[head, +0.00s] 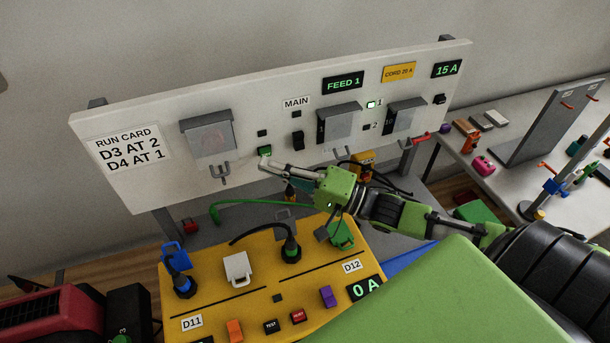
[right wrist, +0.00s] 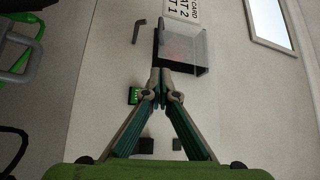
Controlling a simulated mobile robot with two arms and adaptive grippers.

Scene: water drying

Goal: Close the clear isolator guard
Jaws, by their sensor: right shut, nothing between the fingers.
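The clear isolator guard (head: 210,140) is on the left part of the white panel, with a grey hood along its top and a faint reddish shape behind it. It also shows in the right wrist view (right wrist: 182,48), near the top middle. It hangs over its place on the panel; I cannot tell whether it is fully flush. My right gripper (head: 263,163) is shut and empty, to the lower right of the guard in the head view. In the right wrist view its fingertips (right wrist: 160,74) appear at the guard's edge; contact is unclear. My left gripper is out of view.
A grey hook (head: 220,173) sticks out below the guard. A small green-lit indicator (head: 265,151) is beside my fingertips. Two more hooded covers (head: 338,123) are farther right. A yellow box (head: 215,300) with plugs and a green cable (head: 265,203) lie below the panel.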

